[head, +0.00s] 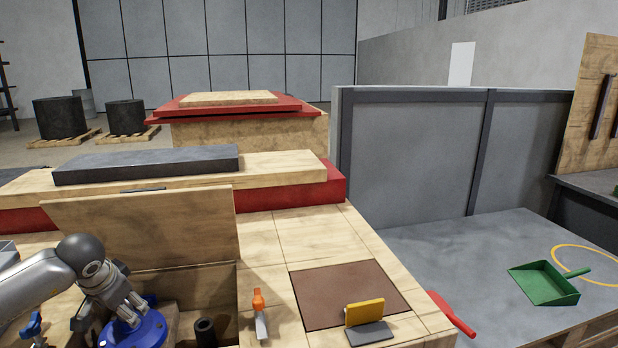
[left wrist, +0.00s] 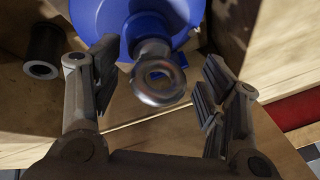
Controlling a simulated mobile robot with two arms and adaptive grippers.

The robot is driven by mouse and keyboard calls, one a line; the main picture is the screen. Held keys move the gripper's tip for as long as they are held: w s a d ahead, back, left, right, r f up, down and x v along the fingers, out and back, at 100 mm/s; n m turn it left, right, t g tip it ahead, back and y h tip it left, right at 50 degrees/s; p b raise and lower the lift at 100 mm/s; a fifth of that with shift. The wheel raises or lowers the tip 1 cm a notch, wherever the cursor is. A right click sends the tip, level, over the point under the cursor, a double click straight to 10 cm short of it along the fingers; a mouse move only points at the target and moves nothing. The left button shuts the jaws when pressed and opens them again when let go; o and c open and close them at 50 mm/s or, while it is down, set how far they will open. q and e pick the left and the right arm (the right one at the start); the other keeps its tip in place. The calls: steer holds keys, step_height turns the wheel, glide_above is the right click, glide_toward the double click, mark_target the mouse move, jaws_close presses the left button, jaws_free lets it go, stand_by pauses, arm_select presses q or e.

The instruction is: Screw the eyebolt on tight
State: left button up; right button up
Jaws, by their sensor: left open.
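The metal eyebolt (left wrist: 160,82) shows in the left wrist view, its ring facing the camera and its shank running to a blue round part (left wrist: 106,18). I cannot tell how far it is screwed in. The blue part also shows in the head view (head: 148,332), inside a wooden recess at the lower left. My left gripper (head: 126,308) is over the blue part. In the left wrist view my left gripper (left wrist: 158,78) is open, with one finger on each side of the eyebolt and a gap to each. My right gripper is in neither view.
A dark hollow cylinder (head: 205,331) stands beside the blue part. A raised wooden panel (head: 150,228) stands behind the recess. To the right are an orange-handled tool (head: 259,312), a brown mat (head: 345,290) and a yellow-topped brush (head: 365,315). A green dustpan (head: 543,284) lies farther right.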

arm_select(q)
steer(key=shift+s+d+r+p, duration=0.1)
steer(key=shift+s+r+p, duration=0.05)
steer(key=shift+r+p, duration=0.4)
steer(key=shift+p+v, duration=1.5)
steer(key=shift+v, duration=0.95)
steer(key=shift+f, duration=0.1)
steer(key=shift+c, duration=0.4)
